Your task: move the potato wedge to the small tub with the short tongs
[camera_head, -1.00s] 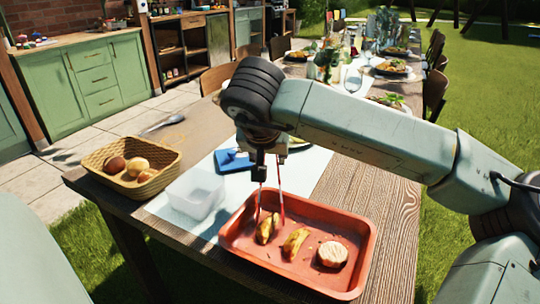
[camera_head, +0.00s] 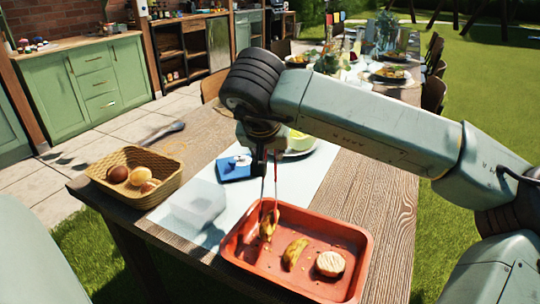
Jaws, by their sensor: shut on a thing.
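My gripper (camera_head: 266,168) is shut on the short tongs (camera_head: 275,190), which hang down over the red tray (camera_head: 365,250). The small tub (camera_head: 194,207), clear and pale, stands on the light runner left of the tray and looks empty.
A round pale piece (camera_head: 330,263) lies in the tray at the right. A wicker basket (camera_head: 105,182) with several round buns or eggs stands at the table's left. A blue item (camera_head: 236,168) lies behind the tub, with a plate (camera_head: 300,152) beyond. The runner between tub and tray is clear.

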